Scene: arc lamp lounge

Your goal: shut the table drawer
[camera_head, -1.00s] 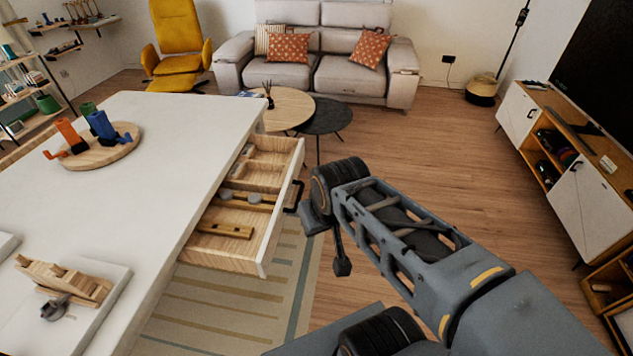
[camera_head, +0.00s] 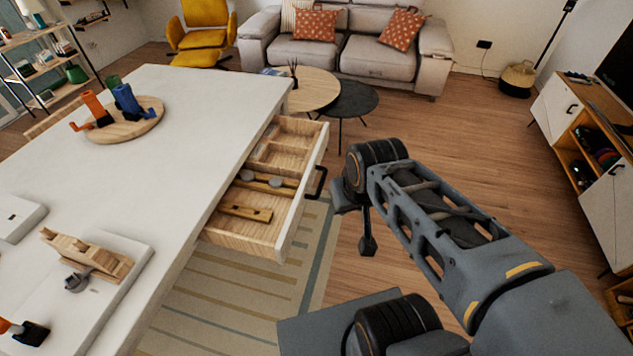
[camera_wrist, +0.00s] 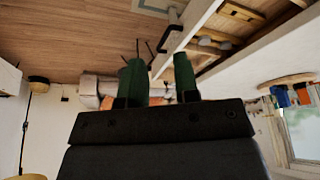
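The table drawer (camera_head: 288,216) is pulled out from the right side of the white table (camera_head: 190,120). Its wooden compartments are open to view. A dark bar handle (camera_head: 318,183) is on its front face. In the head view my arm is just right of the handle with a small gap, and the fingers are not clearly seen there. In the wrist view, which is upside down, my gripper (camera_wrist: 156,70) shows two green fingers, apart, with nothing between them. The drawer (camera_wrist: 195,30) appears beyond and to the right of the fingers. I see no contact with it.
Several small wooden items lie in the drawer. A striped rug (camera_head: 220,300) lies below. Round coffee tables (camera_head: 352,98) and a sofa (camera_head: 375,62) are behind.

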